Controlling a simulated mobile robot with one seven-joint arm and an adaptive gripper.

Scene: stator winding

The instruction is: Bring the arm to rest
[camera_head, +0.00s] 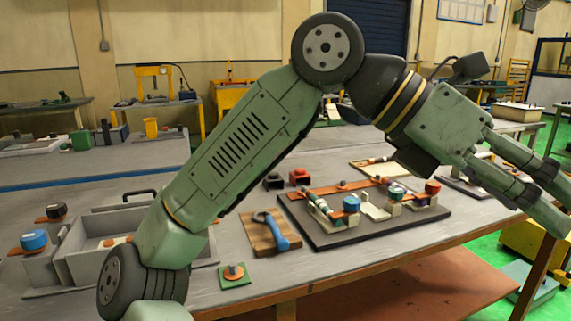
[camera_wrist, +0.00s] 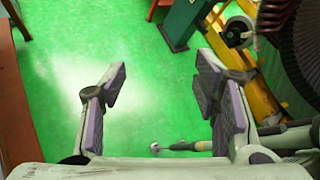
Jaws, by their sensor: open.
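My arm arches over the workbench in the head view. My gripper (camera_head: 547,191) reaches out past the right edge of the bench, pointing down and to the right. Its two fingers are spread apart. In the wrist view my gripper (camera_wrist: 160,100) is open and empty, with the green floor (camera_wrist: 140,50) showing between the purple-padded fingers. The fingers touch nothing that I can see. Part of the bench behind my arm is hidden.
On the bench (camera_head: 350,263) stand a dark board (camera_head: 325,238) with fixture parts, a wooden block with a blue-handled tool (camera_head: 278,232), and a grey tray (camera_head: 90,262). A yellow machine (camera_head: 527,242) stands low at right. The bench's front right strip is clear.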

